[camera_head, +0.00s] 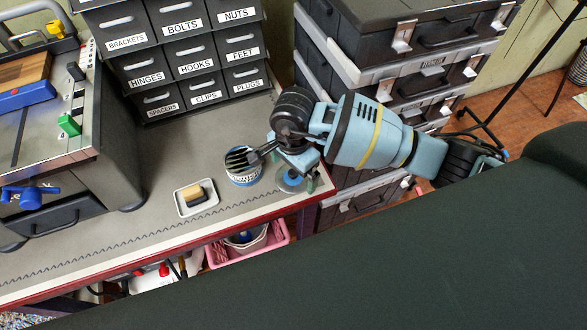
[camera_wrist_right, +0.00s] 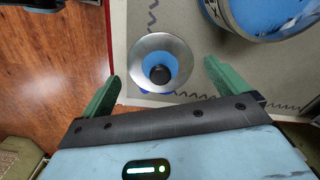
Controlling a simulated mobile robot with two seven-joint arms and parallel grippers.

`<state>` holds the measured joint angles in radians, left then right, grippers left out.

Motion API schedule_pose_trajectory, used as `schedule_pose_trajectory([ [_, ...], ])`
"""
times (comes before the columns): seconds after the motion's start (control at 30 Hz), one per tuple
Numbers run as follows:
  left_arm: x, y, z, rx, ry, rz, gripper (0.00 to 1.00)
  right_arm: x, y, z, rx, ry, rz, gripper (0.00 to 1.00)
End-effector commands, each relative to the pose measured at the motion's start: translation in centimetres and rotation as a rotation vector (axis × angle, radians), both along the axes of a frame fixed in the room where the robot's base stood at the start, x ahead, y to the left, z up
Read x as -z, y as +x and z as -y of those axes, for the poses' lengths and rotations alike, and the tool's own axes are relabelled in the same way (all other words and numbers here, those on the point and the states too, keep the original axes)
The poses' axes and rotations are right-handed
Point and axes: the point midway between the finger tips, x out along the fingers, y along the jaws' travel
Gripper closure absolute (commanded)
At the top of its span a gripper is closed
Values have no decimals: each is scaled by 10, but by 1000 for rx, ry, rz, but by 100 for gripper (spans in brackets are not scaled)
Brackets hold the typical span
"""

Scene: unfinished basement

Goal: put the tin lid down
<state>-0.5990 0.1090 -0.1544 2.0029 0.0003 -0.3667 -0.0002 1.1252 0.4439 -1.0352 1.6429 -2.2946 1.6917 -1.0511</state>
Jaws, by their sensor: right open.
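The tin lid (camera_head: 291,178) is a round disc with a silver rim, a blue middle and a black knob. It shows whole in the right wrist view (camera_wrist_right: 155,48), over the bench top near its corner, and looks flat. My right gripper (camera_head: 296,174) is open above it. In the wrist view its green fingers (camera_wrist_right: 161,80) stand apart on either side of the lid's near side, with gaps to the rim. My left gripper is not in view.
A white dish (camera_head: 183,206) with a brush or block lies left of the tin. Labelled drawers (camera_head: 190,50) stand behind, a grey machine (camera_head: 80,150) at left. Stacked dark cases (camera_head: 400,60) stand beyond the bench's right edge. The bench front (camera_head: 100,272) is mostly clear.

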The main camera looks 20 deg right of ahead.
Motion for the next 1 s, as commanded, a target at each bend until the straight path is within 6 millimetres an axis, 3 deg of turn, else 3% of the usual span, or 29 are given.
schedule_pose_trajectory([
  [0.5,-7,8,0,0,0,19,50,-95,1,0,-1,0,4,1],
  [0.7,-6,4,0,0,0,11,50,-112,0,0,1,0,1,1],
  [1.0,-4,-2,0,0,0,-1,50,-115,0,0,0,0,-1,1],
])
